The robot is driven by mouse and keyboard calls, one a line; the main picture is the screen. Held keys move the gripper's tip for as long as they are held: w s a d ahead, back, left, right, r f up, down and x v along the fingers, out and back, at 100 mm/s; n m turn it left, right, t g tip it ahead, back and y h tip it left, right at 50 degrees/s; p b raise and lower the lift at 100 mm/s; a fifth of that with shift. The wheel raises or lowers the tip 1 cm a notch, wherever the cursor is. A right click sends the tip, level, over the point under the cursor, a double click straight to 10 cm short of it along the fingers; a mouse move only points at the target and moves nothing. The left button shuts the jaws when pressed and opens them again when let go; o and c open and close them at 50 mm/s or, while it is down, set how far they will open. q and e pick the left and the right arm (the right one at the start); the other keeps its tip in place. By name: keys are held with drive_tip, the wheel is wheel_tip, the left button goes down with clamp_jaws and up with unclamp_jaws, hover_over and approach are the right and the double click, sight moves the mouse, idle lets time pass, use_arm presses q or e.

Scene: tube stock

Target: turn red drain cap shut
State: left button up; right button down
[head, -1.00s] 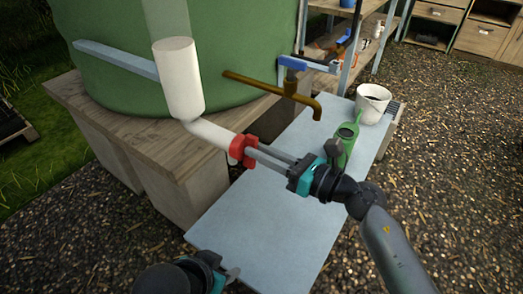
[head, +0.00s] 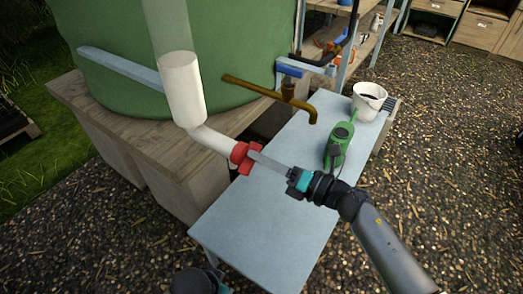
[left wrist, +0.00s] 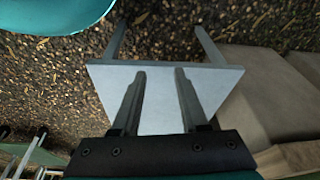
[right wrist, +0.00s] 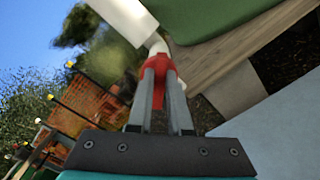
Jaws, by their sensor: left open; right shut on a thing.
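The red drain cap (head: 244,157) sits on the lower end of the white bent pipe (head: 181,88), beside the green tank. My right gripper (head: 256,162) reaches it from the lower right, and its fingers are shut on the cap. In the right wrist view the red cap (right wrist: 172,75) shows between and behind the fingertips. The fingers hide part of it. My left gripper (left wrist: 158,72) is open and empty, above the pale table in the left wrist view.
The pale blue table (head: 262,220) lies below the cap. On it are a green tool (head: 339,145) and a white bucket (head: 369,100). The table's near part is clear.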

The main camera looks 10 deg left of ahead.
use_arm(q)
drive_tip(key=s+a+f+p, duration=0.2)
drive_tip(key=s+f+p, duration=0.2)
drive_tip(key=f, duration=0.4)
drive_tip(key=shift+s+a+g, duration=0.2)
drive_tip(key=shift+a+g, duration=0.05)
drive_tip(key=shift+g, duration=0.15)
use_arm(e)
drive_tip(key=shift+w+f+m, duration=0.1)
drive_tip(key=shift+f+m, duration=0.1)
drive_tip(key=shift+m, duration=1.8)
drive_tip(key=shift+w+f+m, duration=0.1)
drive_tip(key=shift+f+m, duration=0.1)
drive_tip(key=shift+m, duration=1.8)
drive_tip(key=shift+s, duration=0.1)
drive_tip(key=c, duration=0.8)
unclamp_jaws()
drive_tip(key=shift+c, duration=0.2)
drive_tip(key=shift+d, duration=0.15)
use_arm(q)
drive_tip(key=shift+y, duration=0.3)
drive_tip(key=s+a+f, duration=0.1)
drive_tip(key=s+a+f+p, duration=0.1)
drive_tip(key=s+a+p, duration=0.1)
drive_tip(key=s, duration=0.1)
drive_tip(key=shift+f, duration=0.4)
use_arm(e)
drive_tip(key=v, duration=1.5)
